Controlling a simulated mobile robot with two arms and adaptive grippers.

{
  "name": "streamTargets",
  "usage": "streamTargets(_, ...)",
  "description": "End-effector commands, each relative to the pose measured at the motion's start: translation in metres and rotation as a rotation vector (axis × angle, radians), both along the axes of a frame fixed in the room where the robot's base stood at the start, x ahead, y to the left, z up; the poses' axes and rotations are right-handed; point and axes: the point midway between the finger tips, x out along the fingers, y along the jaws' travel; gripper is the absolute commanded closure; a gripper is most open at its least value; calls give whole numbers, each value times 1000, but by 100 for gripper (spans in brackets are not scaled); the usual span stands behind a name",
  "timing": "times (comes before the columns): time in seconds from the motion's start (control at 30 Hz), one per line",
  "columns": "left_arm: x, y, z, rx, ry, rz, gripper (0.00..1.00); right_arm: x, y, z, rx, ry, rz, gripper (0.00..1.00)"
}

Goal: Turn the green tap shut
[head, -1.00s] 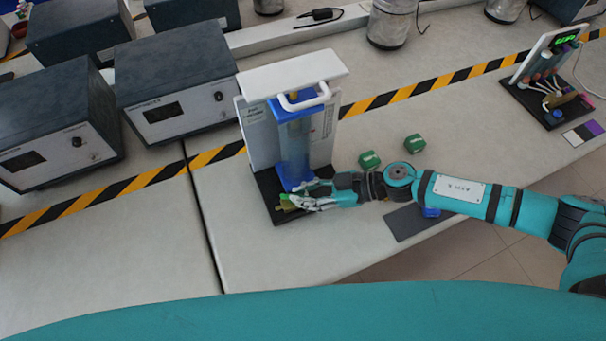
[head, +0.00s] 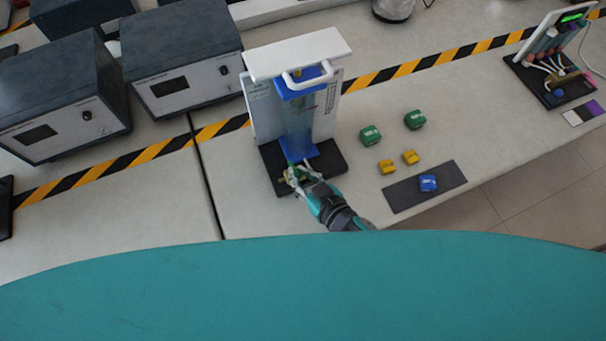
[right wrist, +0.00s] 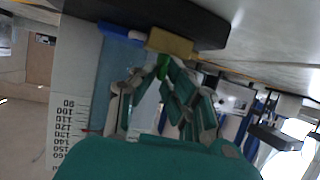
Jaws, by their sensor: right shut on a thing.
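The green tap (right wrist: 163,68) shows in the right wrist view as a small green handle by a brass block (right wrist: 170,42). My right gripper (right wrist: 160,82) is shut on the tap, with its fingers on both sides of it. In the head view my right gripper (head: 296,176) is at the front foot of the stand, below the clear blue column (head: 297,135), and mostly covers the tap there. The stand has a black base (head: 328,160) and a white back panel with a scale. My left gripper is not in view.
Right of the stand are two green blocks (head: 371,135) (head: 414,120), two yellow blocks (head: 387,167) (head: 410,157) and a blue block (head: 428,183) on a dark mat (head: 400,194). Grey instrument boxes (head: 185,60) stand at left. Bench between stand and blocks is clear.

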Motion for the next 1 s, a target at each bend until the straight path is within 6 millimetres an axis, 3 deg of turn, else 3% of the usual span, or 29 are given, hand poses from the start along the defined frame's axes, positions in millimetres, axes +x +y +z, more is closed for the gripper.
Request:
streamTargets(0.3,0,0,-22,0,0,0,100,0,4,0,5,-4,-163,100)
streamTargets(0.93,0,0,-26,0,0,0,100,1,5,4,3,-12,-209,100)
streamTargets(1.0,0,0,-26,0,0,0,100,1,6,5,4,-13,-209,84)
